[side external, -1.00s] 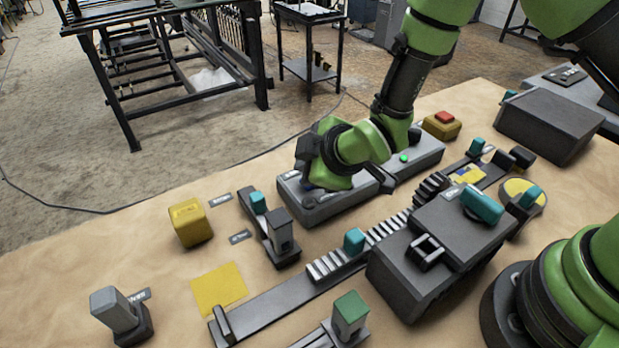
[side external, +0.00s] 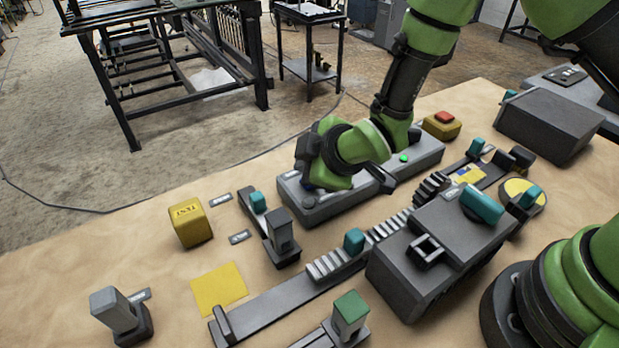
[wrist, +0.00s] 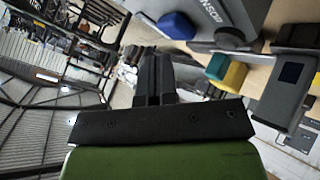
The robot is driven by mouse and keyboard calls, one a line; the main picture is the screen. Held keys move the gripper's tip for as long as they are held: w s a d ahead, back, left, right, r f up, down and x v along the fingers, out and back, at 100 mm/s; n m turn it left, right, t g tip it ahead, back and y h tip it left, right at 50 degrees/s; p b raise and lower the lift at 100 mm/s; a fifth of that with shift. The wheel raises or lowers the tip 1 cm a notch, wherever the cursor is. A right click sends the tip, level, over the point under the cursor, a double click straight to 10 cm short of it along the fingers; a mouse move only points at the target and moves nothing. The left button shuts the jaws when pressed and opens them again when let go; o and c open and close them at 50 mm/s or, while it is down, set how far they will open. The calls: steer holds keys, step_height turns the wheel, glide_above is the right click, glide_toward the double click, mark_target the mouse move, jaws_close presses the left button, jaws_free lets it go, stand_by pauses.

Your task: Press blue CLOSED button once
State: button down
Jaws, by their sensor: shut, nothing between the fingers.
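My gripper (side external: 309,184) is low over the left end of the long grey control panel (side external: 340,207), with its jaws shut and empty. In the wrist view the two dark fingers (wrist: 152,78) are pressed together. A blue button (wrist: 177,25) stands up from the grey panel surface, just beyond and to the right of the fingertips in the picture. A gap shows between them there, but I cannot judge the depth. In the side view the button area is small and partly covered by my gripper; its label is unreadable. A green round light (side external: 404,158) shows on the panel's right part.
A yellow TEST block (side external: 190,222) stands left of the panel. A grey slider fixture with a teal block (side external: 258,202) is in front. A toothed rail (side external: 340,262) and a large dark housing (side external: 435,255) lie nearer. A red-topped yellow button box (side external: 443,123) stands beyond the panel.

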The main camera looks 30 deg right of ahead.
steer(key=shift+f, duration=0.15)
steer(key=shift+f, duration=0.3)
